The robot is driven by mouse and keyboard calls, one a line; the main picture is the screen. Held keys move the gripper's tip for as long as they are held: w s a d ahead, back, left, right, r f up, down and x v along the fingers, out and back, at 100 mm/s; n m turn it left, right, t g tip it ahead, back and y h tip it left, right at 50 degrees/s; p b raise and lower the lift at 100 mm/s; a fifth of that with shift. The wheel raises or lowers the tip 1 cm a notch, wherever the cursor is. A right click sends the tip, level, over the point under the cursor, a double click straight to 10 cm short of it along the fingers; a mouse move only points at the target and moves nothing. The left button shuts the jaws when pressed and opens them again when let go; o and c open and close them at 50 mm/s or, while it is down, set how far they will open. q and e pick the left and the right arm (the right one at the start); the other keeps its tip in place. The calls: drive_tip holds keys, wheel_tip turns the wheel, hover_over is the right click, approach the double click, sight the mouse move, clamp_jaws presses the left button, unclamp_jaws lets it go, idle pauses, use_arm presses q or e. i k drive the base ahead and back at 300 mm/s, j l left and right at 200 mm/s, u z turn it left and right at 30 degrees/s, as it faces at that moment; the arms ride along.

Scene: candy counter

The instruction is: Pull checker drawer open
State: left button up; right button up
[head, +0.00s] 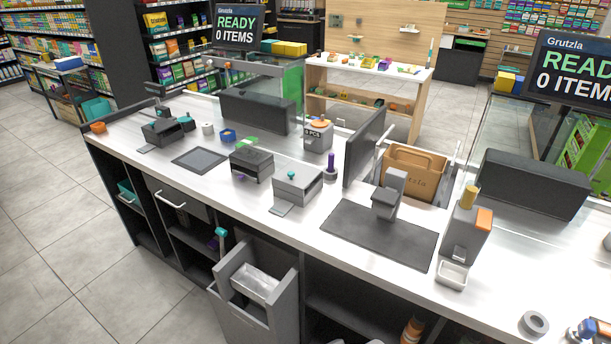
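A dark grey drawer front (185,200) with a pale bar handle (171,199) is set under the counter's left part. It looks flush with the counter front, and its inside is hidden. No label tells me whether this is the checker drawer. On the counter above stand a dark grey box (250,166) and a lighter grey box (298,182) with a teal knob on top.
A grey bin (256,312) juts out of the counter front, right of the drawer. Open dark shelves flank the drawer. The tiled floor (60,230) in front at left is clear. A dark mat (385,232), dispenser (466,235) and tape roll (534,323) occupy the counter's right.

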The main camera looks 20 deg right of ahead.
sight(242, 172)
drive_tip(key=z, duration=0.35)
drive_tip(key=i+j, duration=0.35)
drive_tip(key=i, duration=0.2)
drive_tip(key=i+j, duration=0.35)
drive_tip(key=i, duration=0.2)
